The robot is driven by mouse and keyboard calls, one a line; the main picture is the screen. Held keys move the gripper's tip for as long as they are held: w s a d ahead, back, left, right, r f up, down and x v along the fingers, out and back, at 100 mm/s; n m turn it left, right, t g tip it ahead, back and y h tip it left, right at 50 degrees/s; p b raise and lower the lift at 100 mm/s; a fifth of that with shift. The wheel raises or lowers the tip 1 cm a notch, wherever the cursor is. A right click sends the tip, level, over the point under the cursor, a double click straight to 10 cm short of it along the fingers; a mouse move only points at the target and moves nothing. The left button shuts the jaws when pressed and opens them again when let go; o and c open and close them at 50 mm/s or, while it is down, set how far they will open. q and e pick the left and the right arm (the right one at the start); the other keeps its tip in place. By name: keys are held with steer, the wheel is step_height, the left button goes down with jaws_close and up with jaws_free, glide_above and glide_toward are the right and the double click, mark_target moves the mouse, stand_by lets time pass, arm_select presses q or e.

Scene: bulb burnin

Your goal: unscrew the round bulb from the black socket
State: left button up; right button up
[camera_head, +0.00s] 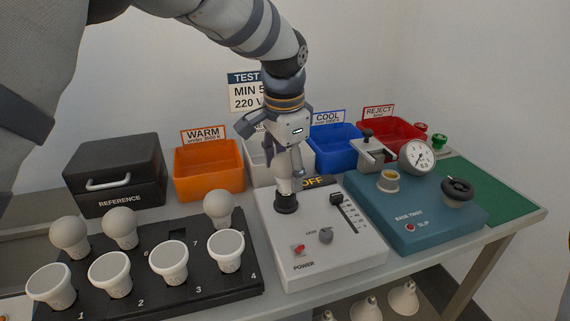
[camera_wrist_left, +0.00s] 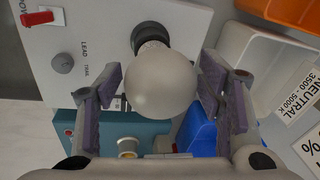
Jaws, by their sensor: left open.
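The round bulb (camera_wrist_left: 160,88) is pale and frosted. In the left wrist view its narrow neck points at the black socket (camera_wrist_left: 147,37), and how deep it sits in it cannot be told. In the head view the black socket (camera_head: 286,203) stands on the white tester box, with part of the pale bulb (camera_head: 284,186) above it and the rest hidden by my gripper. My left gripper (camera_head: 288,165) points down over the socket. In the wrist view its open fingers (camera_wrist_left: 161,75) stand on either side of the bulb, with gaps visible. My right gripper is not in view.
The tester box (camera_head: 315,262) has a slider, knob and red switch. A black rack (camera_head: 215,283) with several bulbs stands at left. Orange (camera_head: 208,170), white, blue (camera_head: 335,150) and red (camera_head: 395,137) bins line the back. A teal base-twist device (camera_head: 430,225) stands right.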

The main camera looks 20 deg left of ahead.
arm_select(q)
steer(key=m, duration=0.3)
steer(key=shift+h, duration=0.3)
steer(key=m, duration=0.3)
steer(key=shift+a, duration=0.1)
steer(key=shift+r, duration=0.1)
steer(key=shift+c, duration=0.6)
